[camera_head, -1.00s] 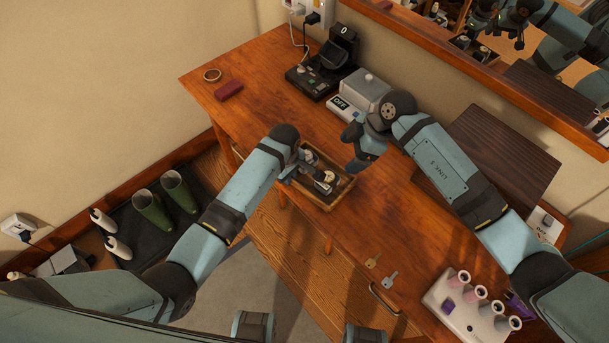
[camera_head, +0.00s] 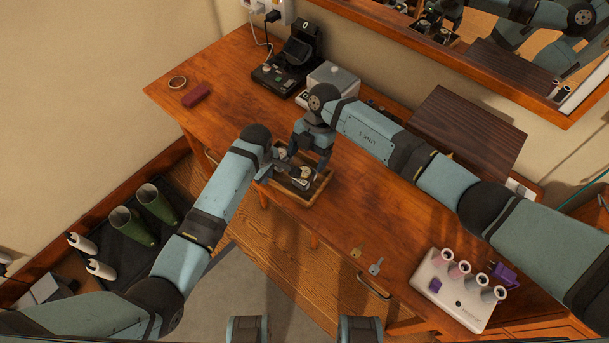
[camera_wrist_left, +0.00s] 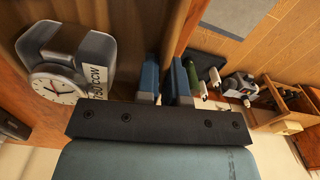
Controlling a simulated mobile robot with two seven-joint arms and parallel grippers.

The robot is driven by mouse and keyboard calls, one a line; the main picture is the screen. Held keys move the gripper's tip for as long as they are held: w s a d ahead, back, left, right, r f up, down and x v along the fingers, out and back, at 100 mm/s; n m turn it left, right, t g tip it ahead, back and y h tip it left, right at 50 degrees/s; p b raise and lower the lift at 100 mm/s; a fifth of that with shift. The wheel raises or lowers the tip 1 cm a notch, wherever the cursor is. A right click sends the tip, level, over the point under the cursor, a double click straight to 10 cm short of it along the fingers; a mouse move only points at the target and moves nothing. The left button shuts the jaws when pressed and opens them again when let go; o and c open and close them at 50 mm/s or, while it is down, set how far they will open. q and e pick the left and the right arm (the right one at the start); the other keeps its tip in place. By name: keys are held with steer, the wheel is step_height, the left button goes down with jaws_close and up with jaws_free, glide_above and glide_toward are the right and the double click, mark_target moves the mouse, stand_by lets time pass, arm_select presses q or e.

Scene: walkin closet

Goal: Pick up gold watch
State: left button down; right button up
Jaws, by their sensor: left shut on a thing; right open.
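A wooden tray (camera_head: 312,201) sits on the table and holds watches on grey cushions. One watch (camera_head: 304,174) with a pale face lies below my right gripper; I cannot tell in the head view whether it is gold. The left wrist view shows a white-dialled watch (camera_wrist_left: 57,85) on a grey cushion, beside the left fingers. My right gripper (camera_head: 309,162) is open, pointing down over the tray and partly hiding its contents. My left gripper (camera_head: 277,168) is at the tray's left end; in the left wrist view its fingers (camera_wrist_left: 165,82) appear shut on the tray's wall.
A black device (camera_head: 287,68) and a grey box (camera_head: 333,80) stand behind the tray. A dark slatted board (camera_head: 468,135) lies at right. Green boots (camera_head: 132,226) are on the floor mat.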

mark_target(305, 170)
steer(key=x, duration=0.5)
steer(key=shift+w+d+f, duration=0.2)
steer(key=shift+d+f, duration=0.05)
steer(key=shift+f, duration=0.1)
jaws_close()
steer(key=shift+r, duration=0.1)
step_height(305, 170, up, 4)
steer(key=shift+f, duration=0.2)
steer(key=w+d, duration=0.3)
steer(key=w, duration=0.2)
steer(key=w+d, duration=0.7)
steer(key=w, duration=0.2)
steer(key=shift+w+d+f, duration=0.1)
steer(key=shift+w+d, duration=0.15)
steer(key=shift+w, duration=0.1)
arm_select(q)
steer(key=c, duration=1.2)
jaws_free()
